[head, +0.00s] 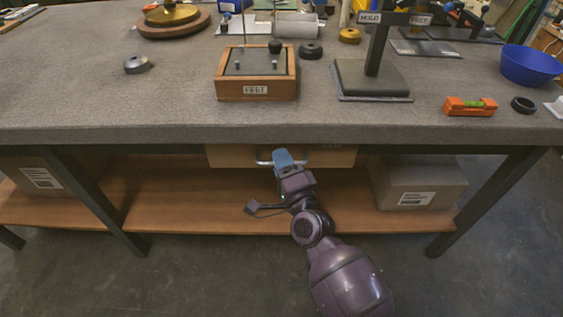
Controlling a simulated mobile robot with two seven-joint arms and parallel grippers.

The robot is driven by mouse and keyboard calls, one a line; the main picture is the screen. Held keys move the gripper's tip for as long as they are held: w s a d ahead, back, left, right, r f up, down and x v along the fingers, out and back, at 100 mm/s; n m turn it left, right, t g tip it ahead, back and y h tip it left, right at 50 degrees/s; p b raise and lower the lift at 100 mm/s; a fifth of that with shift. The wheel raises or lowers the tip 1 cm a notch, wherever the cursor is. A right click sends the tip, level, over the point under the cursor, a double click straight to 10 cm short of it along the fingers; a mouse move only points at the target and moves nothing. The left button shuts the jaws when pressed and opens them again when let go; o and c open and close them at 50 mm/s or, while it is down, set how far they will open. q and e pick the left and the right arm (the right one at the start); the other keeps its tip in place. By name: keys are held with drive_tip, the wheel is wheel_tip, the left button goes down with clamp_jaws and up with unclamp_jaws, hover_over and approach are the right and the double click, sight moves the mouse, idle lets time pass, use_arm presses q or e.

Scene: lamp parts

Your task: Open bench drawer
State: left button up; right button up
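The bench drawer (232,156) is a light wooden front under the bench top, in the middle of the head view. It looks closed or nearly so. Its pale metal handle (263,162) is partly hidden by my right gripper (283,160). The gripper's blue fingertips are at the handle. I cannot tell whether they are shut on it or only touching it. My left gripper is not in view.
The grey bench top (180,112) overhangs the drawer. A wooden box labelled FELT (256,90), a dark stand (372,78), an orange level (470,106) and a blue bowl (531,65) stand on it. A cardboard box (418,184) sits on the lower shelf (180,205).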

clamp_jaws()
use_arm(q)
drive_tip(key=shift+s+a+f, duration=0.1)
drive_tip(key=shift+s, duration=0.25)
use_arm(e)
drive_tip(key=shift+s, duration=0.1)
use_arm(q)
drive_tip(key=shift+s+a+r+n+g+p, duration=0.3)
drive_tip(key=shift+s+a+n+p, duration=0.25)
drive_tip(key=shift+p, duration=1.6)
use_arm(e)
drive_tip(key=s, duration=2.8)
drive_tip(key=shift+s, duration=0.2)
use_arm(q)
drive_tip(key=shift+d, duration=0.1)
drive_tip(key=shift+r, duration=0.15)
use_arm(e)
unclamp_jaws()
